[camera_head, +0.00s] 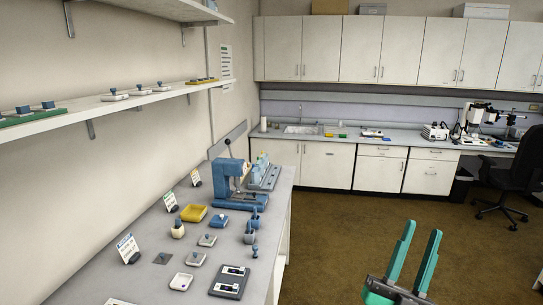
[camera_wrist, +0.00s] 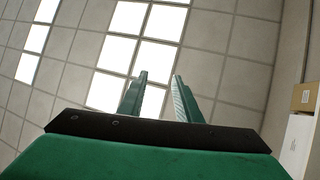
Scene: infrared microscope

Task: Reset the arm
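My gripper (camera_head: 420,250) is at the lower right of the head view, over the brown floor and to the right of the grey bench. Its two green fingers point up and stand apart with nothing between them. In the wrist view my gripper (camera_wrist: 160,78) also shows open and empty, pointing at the ceiling and its bright light panels. It touches nothing.
The grey bench (camera_head: 90,265) at the left carries a blue press-like device (camera_head: 228,180), a yellow tray (camera_head: 193,213), small dishes and a dark grey plate (camera_head: 230,281). Shelves hang above it. A black chair (camera_head: 515,180) stands far right. The floor (camera_head: 350,225) between is clear.

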